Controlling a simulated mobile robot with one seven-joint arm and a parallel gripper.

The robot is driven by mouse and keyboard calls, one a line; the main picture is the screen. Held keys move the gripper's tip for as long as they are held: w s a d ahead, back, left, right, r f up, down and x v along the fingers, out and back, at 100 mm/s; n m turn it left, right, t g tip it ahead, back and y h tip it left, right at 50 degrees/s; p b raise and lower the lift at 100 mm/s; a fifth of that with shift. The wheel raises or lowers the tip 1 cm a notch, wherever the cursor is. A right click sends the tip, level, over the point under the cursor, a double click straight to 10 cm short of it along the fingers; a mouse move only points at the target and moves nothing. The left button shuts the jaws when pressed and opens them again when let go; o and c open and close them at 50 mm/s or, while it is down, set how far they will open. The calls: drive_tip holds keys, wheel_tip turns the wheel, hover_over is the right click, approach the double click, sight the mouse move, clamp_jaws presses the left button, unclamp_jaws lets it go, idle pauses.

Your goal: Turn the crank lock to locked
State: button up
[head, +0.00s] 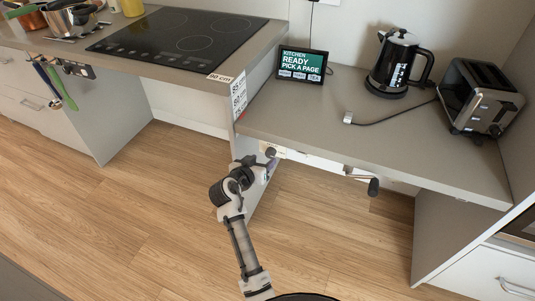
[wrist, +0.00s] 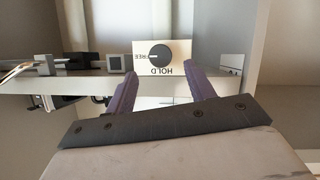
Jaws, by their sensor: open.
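The crank lock is a round black knob (wrist: 159,56) on a white plate (wrist: 178,49) in the wrist view. The plate's lettering is upside down: HOLD reads below the knob, and a smaller word, apparently FREE, is at its left. The knob's pale mark points left, toward that smaller word. My gripper (wrist: 159,76) is open, its two purple fingers apart on either side of the knob, with nothing visible between them. In the head view my gripper (head: 271,163) is at the counter's front edge, by the dark knob (head: 271,152). Contact cannot be told.
A crank with a black handle (head: 374,187) sticks out under the counter (head: 350,125), right of my gripper. A kettle (head: 396,62), a toaster (head: 480,97) and a small display (head: 303,66) stand on the counter. The cooktop (head: 180,38) is left. The floor is open below.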

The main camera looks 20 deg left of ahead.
sight(269, 154)
drive_tip(key=shift+x, duration=2.65)
drive_tip(key=c, duration=1)
